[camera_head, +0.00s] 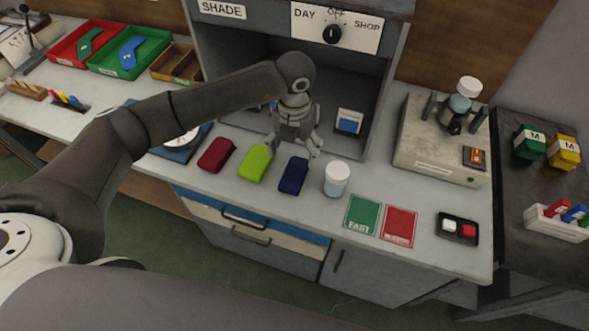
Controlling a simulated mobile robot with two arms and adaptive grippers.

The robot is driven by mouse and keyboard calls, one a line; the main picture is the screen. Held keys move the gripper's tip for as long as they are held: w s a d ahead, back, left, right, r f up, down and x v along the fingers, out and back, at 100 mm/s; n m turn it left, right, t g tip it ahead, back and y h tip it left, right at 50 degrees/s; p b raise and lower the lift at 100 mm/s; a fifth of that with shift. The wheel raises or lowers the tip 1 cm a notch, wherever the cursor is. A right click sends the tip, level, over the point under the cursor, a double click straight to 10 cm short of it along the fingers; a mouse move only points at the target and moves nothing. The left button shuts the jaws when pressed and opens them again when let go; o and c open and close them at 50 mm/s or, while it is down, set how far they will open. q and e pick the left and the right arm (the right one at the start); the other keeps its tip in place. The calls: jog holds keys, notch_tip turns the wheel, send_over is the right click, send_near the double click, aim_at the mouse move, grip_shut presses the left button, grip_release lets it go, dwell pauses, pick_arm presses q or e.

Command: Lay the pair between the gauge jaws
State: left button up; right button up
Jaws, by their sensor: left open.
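Three folded bundles that look like sock pairs lie in a row on the grey counter: a dark red one (216,154), a lime green one (255,163) and a navy one (293,176). My left gripper (295,150) is open and empty, fingers pointing down, just behind the lime and navy bundles. I cannot tell its exact height. A beige machine (425,148) on the right has two dark uprights that look like the gauge jaws (455,112). A white-capped bottle-like part (459,102) stands between them. My right gripper is not in view.
A white-lidded jar (337,178) stands right of the navy bundle. Green (362,214) and red (399,226) cards and a black button box (457,229) lie near the front edge. A grey booth (390,70) stands behind my gripper. Red and green trays (130,68) are at left.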

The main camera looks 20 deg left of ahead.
pick_arm(q)
send_over(294, 173)
notch_tip(294, 173, down, 4)
jog(key=shift+s+d+f+p, duration=0.15)
jog(key=shift+f+p, duration=0.1)
jog(key=shift+p, duration=0.15)
notch_tip(294, 173, down, 5)
jog(key=shift+r+p, duration=0.1)
jog(key=shift+p, duration=0.95)
jog(key=shift+f, duration=0.3)
jog(key=c, duration=1.2)
jog(key=shift+r, duration=0.1)
